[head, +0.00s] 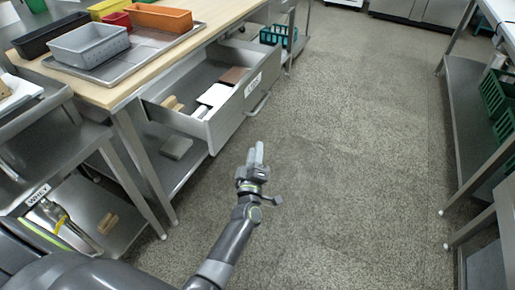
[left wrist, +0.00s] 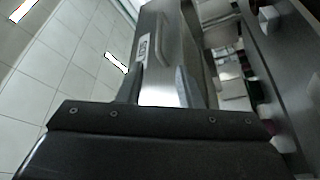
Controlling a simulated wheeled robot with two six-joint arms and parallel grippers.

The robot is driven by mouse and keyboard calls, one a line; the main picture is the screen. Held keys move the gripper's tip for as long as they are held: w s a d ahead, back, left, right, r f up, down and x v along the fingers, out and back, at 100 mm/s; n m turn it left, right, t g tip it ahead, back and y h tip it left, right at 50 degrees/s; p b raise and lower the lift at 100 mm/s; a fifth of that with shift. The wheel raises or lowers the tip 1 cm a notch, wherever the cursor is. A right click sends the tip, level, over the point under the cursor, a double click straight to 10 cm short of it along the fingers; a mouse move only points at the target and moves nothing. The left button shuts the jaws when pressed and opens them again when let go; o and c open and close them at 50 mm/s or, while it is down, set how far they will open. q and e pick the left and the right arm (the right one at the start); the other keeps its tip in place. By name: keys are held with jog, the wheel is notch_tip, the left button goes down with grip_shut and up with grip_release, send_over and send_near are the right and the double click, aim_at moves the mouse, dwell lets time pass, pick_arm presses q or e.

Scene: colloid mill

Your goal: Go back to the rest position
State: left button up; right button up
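My left gripper (head: 255,156) is over the grey floor in the head view, in front of an open steel drawer (head: 237,113). Its two light fingers point away from me and hold nothing. In the left wrist view, the left gripper (left wrist: 158,76) has its fingers apart with an empty gap between them. The labelled drawer front (left wrist: 152,48) shows behind that gap. The drawer holds a white item (head: 214,95), a brown flat item (head: 234,75) and small wooden pieces. My right gripper is in neither view.
The wood-topped bench (head: 112,94) carries a metal tray (head: 130,67) with several coloured bins. A lower steel unit (head: 60,150) stands at the left. Steel shelving (head: 468,125) with green crates (head: 497,92) stands at the right. The floor (head: 350,150) between is clear.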

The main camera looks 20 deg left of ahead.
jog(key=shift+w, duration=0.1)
